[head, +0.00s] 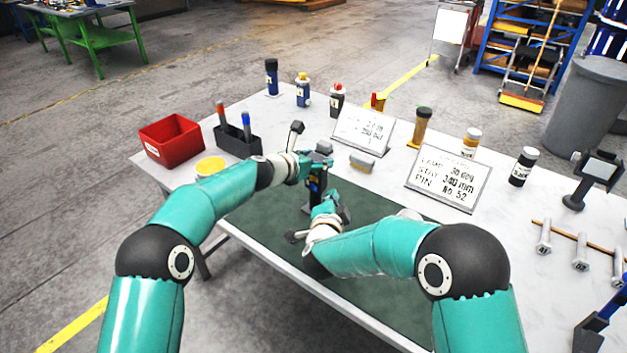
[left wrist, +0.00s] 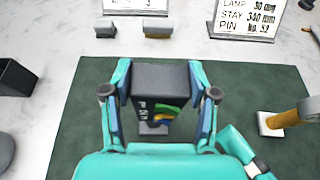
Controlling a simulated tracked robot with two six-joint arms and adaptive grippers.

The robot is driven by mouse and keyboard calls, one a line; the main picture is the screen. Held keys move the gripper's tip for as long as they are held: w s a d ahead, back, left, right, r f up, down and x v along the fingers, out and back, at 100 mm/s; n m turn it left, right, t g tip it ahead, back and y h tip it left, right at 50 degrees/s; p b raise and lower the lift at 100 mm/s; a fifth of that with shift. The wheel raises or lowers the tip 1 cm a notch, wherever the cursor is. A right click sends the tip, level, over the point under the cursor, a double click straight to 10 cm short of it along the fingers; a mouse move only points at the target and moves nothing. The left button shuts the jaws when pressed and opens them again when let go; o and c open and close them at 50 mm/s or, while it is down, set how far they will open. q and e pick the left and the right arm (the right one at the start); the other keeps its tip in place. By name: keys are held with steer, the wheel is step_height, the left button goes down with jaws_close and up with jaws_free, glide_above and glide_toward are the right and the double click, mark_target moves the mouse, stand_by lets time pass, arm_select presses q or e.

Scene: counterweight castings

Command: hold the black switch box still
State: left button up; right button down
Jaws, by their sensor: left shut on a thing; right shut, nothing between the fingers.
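The black switch box (left wrist: 160,85) is between the two fingers of my left gripper (left wrist: 160,92) in the left wrist view, with a finger on each side. Its near face carries coloured marks and white lettering. In the head view the switch box (head: 316,186) shows as a dark upright shape over the green mat, partly hidden by my left gripper (head: 318,166). I cannot tell whether its base touches the mat. My right gripper (head: 326,206) is shut and empty, low beside the box on its near side. Part of it also shows at lower right in the left wrist view (left wrist: 243,148).
The green mat (head: 262,222) lies on the white table. A red bin (head: 171,139), a black pen holder (head: 238,143) and a yellow-topped tub (head: 210,167) stand at left. Two signs (head: 363,130) (head: 448,180), bottles and grey blocks stand behind.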

arm_select(q)
steer(key=shift+s+f, duration=0.1)
steer(key=shift+f, duration=0.4)
steer(key=o, duration=1.6)
steer(key=shift+r, duration=0.1)
steer(key=shift+o, duration=0.2)
steer(key=shift+r, duration=0.15)
steer(key=shift+a+r, duration=0.1)
